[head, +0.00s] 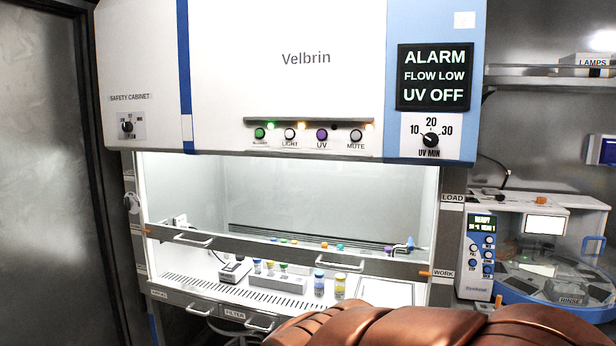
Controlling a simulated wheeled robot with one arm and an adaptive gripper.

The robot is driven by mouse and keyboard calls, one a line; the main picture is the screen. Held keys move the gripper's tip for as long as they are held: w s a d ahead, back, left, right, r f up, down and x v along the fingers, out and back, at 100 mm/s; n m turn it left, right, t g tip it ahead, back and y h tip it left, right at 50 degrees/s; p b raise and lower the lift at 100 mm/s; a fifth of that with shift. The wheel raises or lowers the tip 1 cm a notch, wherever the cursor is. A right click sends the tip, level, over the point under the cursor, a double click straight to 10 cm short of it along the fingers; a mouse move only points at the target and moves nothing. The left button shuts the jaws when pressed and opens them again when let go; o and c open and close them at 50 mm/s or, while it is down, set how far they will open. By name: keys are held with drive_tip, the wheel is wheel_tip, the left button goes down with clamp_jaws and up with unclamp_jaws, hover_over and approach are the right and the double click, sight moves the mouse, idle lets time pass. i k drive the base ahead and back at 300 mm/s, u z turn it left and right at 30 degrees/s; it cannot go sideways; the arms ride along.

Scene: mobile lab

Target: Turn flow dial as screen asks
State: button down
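The screen (434,77) at the upper right of the safety cabinet reads "ALARM", "FLOW LOW", "UV OFF". A small black dial (127,126) sits on a white plate at the cabinet's left, below the "SAFETY CABINET" label; its markings are too small to read, so I cannot tell its setting or confirm that it is the flow dial. Another black dial (431,140), marked "UV MIN" with 10, 20 and 30, is below the screen; its pointer seems turned toward 10. My copper-coloured arm crosses the bottom right; my gripper is out of view.
A row of buttons (322,135) runs along the cabinet front under a thin ledge. The glass sash (290,249) with handles is partly lowered over a bench with vials and a rack (277,284). A benchtop machine (480,240) stands right; a door (45,180) is left.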

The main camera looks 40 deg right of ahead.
sight(127, 127)
drive_tip(key=u, duration=0.2)
drive_tip(key=i, duration=0.7)
drive_tip(key=u, duration=0.75)
drive_tip(key=i, duration=1.55)
drive_tip(key=u, duration=0.15)
